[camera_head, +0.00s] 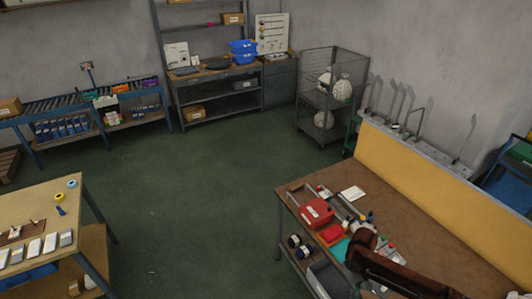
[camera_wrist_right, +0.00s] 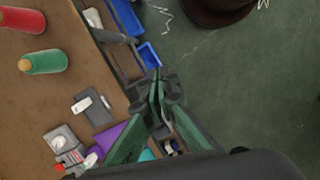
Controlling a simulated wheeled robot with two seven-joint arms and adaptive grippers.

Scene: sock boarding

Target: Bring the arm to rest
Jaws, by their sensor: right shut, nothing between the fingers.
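My right gripper (camera_wrist_right: 158,88) shows in the right wrist view, with its green-sided fingers together and nothing between them. It is over the edge of a brown-topped workbench (camera_wrist_right: 75,75), with green floor to the right. A blue bin (camera_wrist_right: 149,56) lies just above the fingertips in that picture. In the head view a dark arm part reaches in at the lower right over the brown workbench (camera_head: 440,235); I cannot make out its fingers there. My left gripper is in neither view.
A red case (camera_head: 317,213) and small tools lie on the workbench's left side. In the wrist view, a red cylinder (camera_wrist_right: 22,19) and a green cylinder (camera_wrist_right: 43,62) are on the bench. A second table (camera_head: 25,212) is at the left. Green floor (camera_head: 190,200) between them is clear.

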